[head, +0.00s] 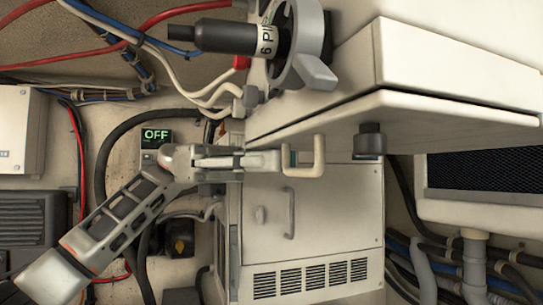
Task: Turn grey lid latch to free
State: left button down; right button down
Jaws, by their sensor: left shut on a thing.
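My left gripper (285,160) comes in from the left and is shut on a cream C-shaped handle (319,158) below the edge of a white lid (410,108). A dark grey block-like piece (369,141), which may be the lid latch, hangs at the lid's underside to the right of the handle. It stands apart from my gripper. A dark gap shows along the lid's edge, below the white box (455,50). I cannot tell the latch's setting. My right gripper is not in view.
A cabinet door (340,215) with a bar handle and vent slots is below. A round grey handwheel (300,40) with a black cylinder (225,36) is above. A small display (157,136) reads OFF. Cables and hoses run along the left and lower right.

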pick_arm(q)
jog(key=shift+m+g+y, duration=0.7)
jog(key=shift+y, duration=0.2)
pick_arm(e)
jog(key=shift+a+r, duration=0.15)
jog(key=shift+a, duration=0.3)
pick_arm(q)
jog(key=shift+m+g+y, duration=0.4)
jog(key=shift+m+y, duration=0.1)
jog(key=shift+y, duration=0.1)
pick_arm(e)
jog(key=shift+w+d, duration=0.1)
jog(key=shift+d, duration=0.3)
pick_arm(q)
jog(key=c, duration=2)
grip_release()
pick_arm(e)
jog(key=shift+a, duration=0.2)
pick_arm(q)
jog(key=shift+a+n+t+h, duration=0.1)
jog(key=shift+n+t+h, duration=0.3)
jog(key=shift+n+h, duration=0.15)
